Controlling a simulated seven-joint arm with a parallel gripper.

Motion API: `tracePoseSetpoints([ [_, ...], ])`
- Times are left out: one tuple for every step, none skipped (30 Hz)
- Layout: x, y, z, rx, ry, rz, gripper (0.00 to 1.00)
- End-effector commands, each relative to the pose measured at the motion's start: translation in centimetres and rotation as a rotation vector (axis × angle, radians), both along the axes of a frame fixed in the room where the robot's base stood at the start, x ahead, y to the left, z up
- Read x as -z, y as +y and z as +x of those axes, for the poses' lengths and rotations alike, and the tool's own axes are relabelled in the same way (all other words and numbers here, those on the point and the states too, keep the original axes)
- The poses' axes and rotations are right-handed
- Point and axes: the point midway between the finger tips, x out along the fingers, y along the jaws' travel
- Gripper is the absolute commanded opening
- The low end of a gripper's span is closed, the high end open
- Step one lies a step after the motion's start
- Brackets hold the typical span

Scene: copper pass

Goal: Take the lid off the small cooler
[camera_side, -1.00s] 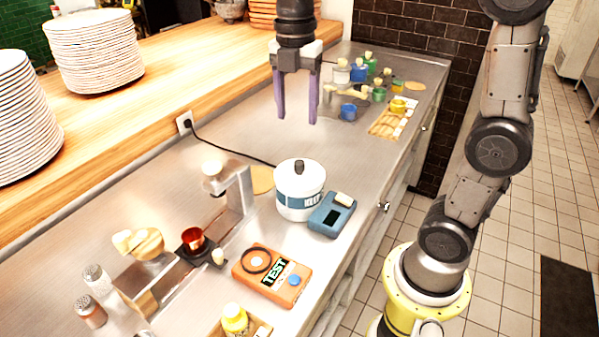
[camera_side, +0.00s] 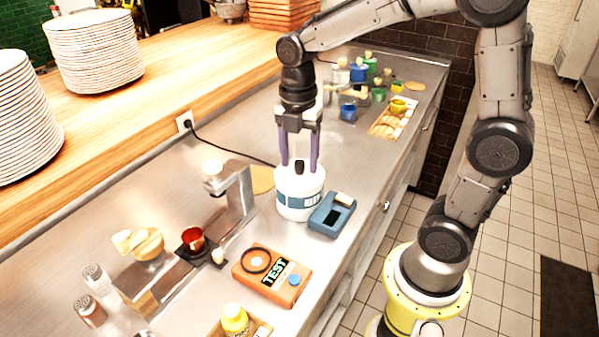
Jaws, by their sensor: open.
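The small cooler (camera_side: 297,205) is a white round tub with a blue band, standing upright on the steel counter. Its white lid (camera_side: 289,180) is on top, with a dark knob (camera_side: 299,166) at the middle. My gripper (camera_side: 299,168) points down over the lid. Its two purple fingers are apart, one on each side of the knob, with the tips close to the lid. I cannot tell whether the tips touch the lid.
A blue box (camera_side: 331,215) stands close at the cooler's right. An orange TEST box (camera_side: 272,276) lies in front. A grey stand (camera_side: 232,192) is to the left. Several colored cups (camera_side: 349,112) stand behind. A black cable (camera_side: 235,151) runs behind the cooler.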

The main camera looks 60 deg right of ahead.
Motion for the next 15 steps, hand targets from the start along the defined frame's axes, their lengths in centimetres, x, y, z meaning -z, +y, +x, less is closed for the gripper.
tracePoseSetpoints([
  [0.01,0.00,0.00,0.000,0.000,0.000,0.63],
  [0.01,0.00,0.00,0.000,0.000,0.000,0.63],
  [0.00,0.00,0.00,0.000,0.000,0.000,0.63],
  [0.00,0.00,0.01,0.000,0.000,0.000,0.63],
  [-0.01,0.00,0.01,0.000,0.000,0.000,0.60],
  [-0.02,0.00,0.01,0.000,0.000,0.000,0.53],
  [-0.02,0.00,0.01,0.000,0.000,0.000,0.47],
  [-0.02,0.00,0.01,0.000,0.000,0.000,0.42],
  [-0.03,0.00,0.01,0.000,0.000,0.000,0.35],
  [-0.03,0.00,0.01,0.000,0.000,0.000,0.29],
  [-0.03,0.00,0.01,0.000,0.000,0.000,0.24],
  [-0.04,0.00,0.01,0.000,0.000,0.000,0.17],
  [-0.04,0.00,0.01,0.000,0.000,0.000,0.11],
  [-0.04,0.00,0.01,0.000,0.000,0.000,0.06],
  [-0.04,0.00,0.01,0.000,0.000,0.000,0.00],
])
